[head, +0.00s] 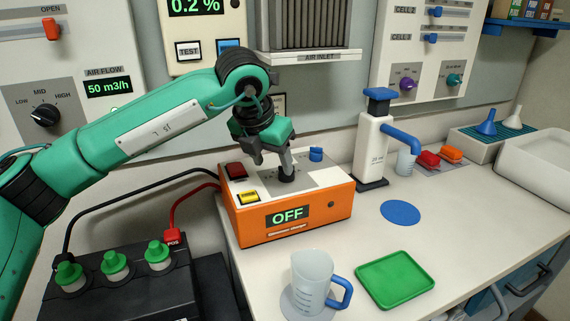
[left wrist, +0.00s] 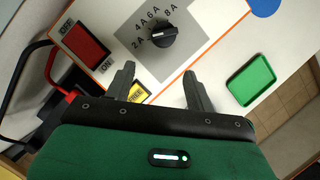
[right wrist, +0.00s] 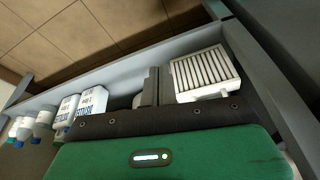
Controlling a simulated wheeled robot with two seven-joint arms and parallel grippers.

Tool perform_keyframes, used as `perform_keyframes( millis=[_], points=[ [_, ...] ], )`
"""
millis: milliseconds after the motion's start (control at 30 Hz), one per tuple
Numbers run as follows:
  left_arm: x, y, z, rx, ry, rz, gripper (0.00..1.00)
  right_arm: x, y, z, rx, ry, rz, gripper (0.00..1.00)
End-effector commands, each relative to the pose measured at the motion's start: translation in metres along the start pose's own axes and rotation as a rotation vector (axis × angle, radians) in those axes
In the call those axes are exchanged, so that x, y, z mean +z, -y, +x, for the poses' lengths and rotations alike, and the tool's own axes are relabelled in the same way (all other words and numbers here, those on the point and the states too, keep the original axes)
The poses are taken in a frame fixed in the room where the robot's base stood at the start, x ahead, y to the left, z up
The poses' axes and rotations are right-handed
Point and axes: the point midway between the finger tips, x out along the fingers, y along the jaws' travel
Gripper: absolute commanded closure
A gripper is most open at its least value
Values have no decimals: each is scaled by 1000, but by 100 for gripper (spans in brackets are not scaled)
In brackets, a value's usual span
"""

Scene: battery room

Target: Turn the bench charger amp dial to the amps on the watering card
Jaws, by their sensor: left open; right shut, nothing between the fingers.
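The orange bench charger (head: 290,222) stands on the worktop, its front display reading OFF. Its black amp dial (head: 286,174) sits on a grey panel on top; in the left wrist view the dial (left wrist: 163,36) has the marks 2A, 4A, 6A and 8A around it. I cannot tell surely which mark it points to. My left gripper (head: 277,150) is over the charger, and in the left wrist view its fingers (left wrist: 160,84) are spread, with the dial ahead of them, not between. My right gripper (right wrist: 150,88) is shut and empty. I cannot make out a watering card.
A battery (head: 125,285) stands left; a jug (head: 312,280) and green tray (head: 395,279) in front. Bottles (right wrist: 90,105) and a filter (right wrist: 205,75) are near my right gripper.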

Motion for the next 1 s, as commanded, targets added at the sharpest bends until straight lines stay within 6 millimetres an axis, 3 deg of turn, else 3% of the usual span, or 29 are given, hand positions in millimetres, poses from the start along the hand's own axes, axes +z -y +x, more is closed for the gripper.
perform_keyframes(
  millis=[200, 300, 500, 867, 1000],
  points=[
    [36, 0, 14, 0, -1, -2, 45, 1, 0, 8, 0, 11, 0, 100],
    [32, 0, 36, 0, -2, 0, 45, 2, 0, 11, 0, 14, -1, 100],
    [33, 0, 58, 0, 0, 1, 45, 1, 0, 12, 0, 12, -1, 100],
    [33, 0, 64, 0, 1, 1, 45, 2, 0, 13, 0, 13, -1, 100],
    [33, 0, 64, 0, 1, 1, 69, 2, 0, 13, 0, 13, -1, 100]
  ],
)
